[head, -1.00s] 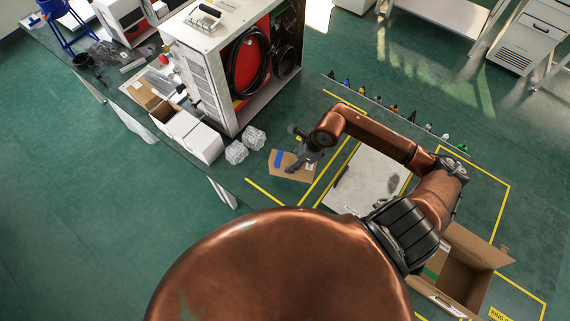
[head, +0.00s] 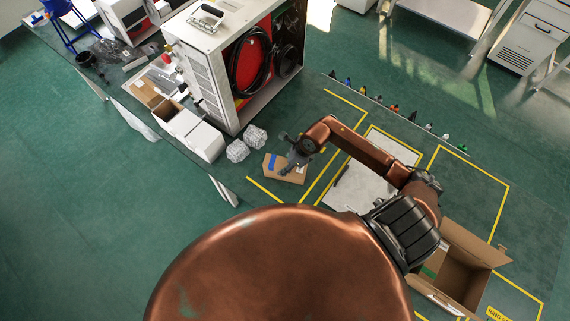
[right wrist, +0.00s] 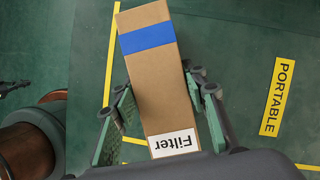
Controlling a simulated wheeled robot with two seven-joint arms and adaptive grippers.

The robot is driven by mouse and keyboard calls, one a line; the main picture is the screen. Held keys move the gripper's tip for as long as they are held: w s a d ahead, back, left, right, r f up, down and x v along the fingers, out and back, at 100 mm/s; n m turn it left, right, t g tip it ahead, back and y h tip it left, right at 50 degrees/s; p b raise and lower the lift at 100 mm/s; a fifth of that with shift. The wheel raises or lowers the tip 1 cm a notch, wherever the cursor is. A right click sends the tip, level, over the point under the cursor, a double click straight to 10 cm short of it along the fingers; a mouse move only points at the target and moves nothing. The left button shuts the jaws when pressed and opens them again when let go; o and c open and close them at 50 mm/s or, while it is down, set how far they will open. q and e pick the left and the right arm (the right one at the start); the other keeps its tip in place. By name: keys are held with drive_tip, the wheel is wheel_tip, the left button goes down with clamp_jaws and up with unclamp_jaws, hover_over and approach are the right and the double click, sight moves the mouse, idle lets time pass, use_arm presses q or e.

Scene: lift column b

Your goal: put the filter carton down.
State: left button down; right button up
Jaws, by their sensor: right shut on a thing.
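The filter carton (head: 279,167) is a brown box with a blue stripe and a white label reading "Filter". My right gripper (head: 294,161) is over it in the head view. In the right wrist view the carton (right wrist: 154,75) lies between the two green-padded fingers of my right gripper (right wrist: 165,115), which are shut on its sides near the label end. The carton is over the green surface beside a yellow line; I cannot tell whether it touches the surface. My left gripper does not show.
Two grey-white wrapped lumps (head: 246,143) sit close behind the carton. An open brown box (head: 462,270) is at lower right. A yellow PORTABLE label (right wrist: 277,97) lies right of the carton.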

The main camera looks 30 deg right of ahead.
drive_tip(key=o, duration=1.4)
drive_tip(key=shift+o, duration=0.2)
drive_tip(key=b+v, duration=0.1)
drive_tip(key=v, duration=1.1)
